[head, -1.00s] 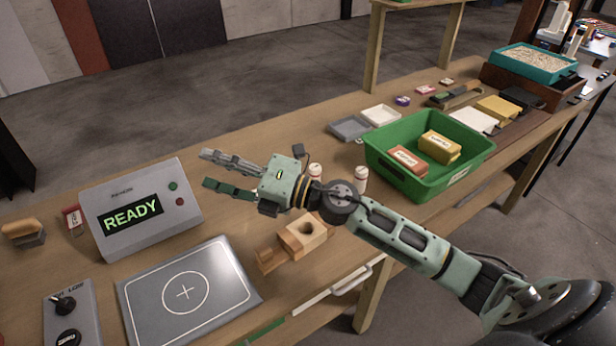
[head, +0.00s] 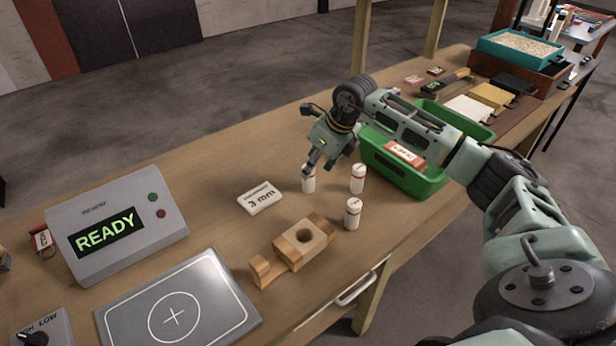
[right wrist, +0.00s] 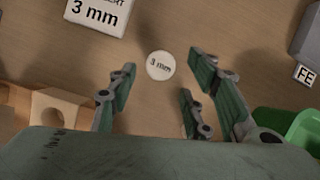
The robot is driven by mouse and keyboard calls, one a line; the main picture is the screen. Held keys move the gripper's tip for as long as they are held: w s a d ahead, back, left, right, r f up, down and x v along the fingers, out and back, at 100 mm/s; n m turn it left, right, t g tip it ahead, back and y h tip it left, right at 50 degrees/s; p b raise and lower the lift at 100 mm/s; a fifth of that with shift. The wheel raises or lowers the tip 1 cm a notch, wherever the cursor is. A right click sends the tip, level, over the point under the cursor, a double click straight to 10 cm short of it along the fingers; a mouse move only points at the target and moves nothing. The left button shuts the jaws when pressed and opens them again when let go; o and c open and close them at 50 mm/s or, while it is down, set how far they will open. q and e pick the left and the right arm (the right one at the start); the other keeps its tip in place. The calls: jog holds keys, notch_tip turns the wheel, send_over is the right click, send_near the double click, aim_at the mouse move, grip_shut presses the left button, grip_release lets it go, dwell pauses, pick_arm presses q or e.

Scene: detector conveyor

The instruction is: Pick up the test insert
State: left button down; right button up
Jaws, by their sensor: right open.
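My right gripper (head: 314,166) points down over the leftmost of three white cylindrical inserts (head: 308,180) in the head view, and partly covers it. In the right wrist view the gripper (right wrist: 160,88) is open, and a round white top marked "3 mm" (right wrist: 160,66) lies between and just ahead of its fingertips, apart from them. The second insert (head: 358,179) and the third insert (head: 352,214) stand upright to the right on the table. A white card marked "3 mm" (head: 260,197) lies left of the inserts. My left gripper is not in view.
A wooden block with a round hole (head: 318,247) sits in front of the inserts. A green bin (head: 430,185) stands close on the right, partly behind my arm. A grey box reading READY (head: 165,240) and a grey plate with a circle (head: 225,290) are at left.

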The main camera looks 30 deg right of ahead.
aim_at(309, 179)
jog(key=p+x, duration=0.1)
jog(key=x, duration=0.3)
jog(key=shift+s+a, duration=0.1)
jog(key=shift+a, duration=0.05)
jog(key=shift+w+f, duration=0.2)
jog(key=shift+f, duration=0.2)
grip_shut()
